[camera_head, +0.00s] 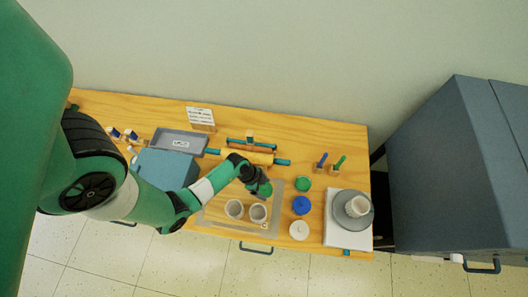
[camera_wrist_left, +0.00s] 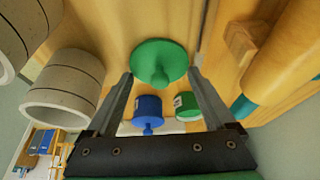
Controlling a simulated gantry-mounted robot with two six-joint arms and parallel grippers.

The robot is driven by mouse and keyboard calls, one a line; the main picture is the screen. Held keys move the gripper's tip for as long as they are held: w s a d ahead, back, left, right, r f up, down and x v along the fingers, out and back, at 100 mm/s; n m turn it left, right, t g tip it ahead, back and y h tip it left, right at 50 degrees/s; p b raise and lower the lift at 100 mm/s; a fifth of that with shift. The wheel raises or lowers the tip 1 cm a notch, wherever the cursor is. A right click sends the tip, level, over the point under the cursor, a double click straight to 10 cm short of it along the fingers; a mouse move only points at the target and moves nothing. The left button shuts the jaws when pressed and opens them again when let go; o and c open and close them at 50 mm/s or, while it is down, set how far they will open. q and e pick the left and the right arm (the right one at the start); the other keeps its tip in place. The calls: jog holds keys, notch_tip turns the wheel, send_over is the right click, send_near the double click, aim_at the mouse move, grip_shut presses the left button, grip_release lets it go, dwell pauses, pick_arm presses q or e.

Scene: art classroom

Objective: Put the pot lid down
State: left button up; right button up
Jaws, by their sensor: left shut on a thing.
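My left gripper (camera_head: 262,184) is shut on a green pot lid (camera_head: 265,190) above the table, beside two pale pots. In the left wrist view, the lid (camera_wrist_left: 160,58) is a round green disc with its knob toward me, between the fingertips (camera_wrist_left: 161,76). The left pot (camera_head: 234,209) and right pot (camera_head: 258,213) stand on a pale mat (camera_head: 216,220). They also show at the left of the wrist view. The lid hides part of what lies under it. My right gripper is not in view.
Right of the mat are a green-topped item (camera_head: 303,184), a blue one (camera_head: 301,205) and a white one (camera_head: 299,230). Rolling pins (camera_head: 248,157) lie behind. A blue box (camera_head: 165,168) stands left, under my arm.

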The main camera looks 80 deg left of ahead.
pick_arm(q)
jog(key=o, duration=1)
jog(key=p+v, duration=0.5)
jog(key=v, duration=0.7)
jog(key=shift+r, duration=0.15)
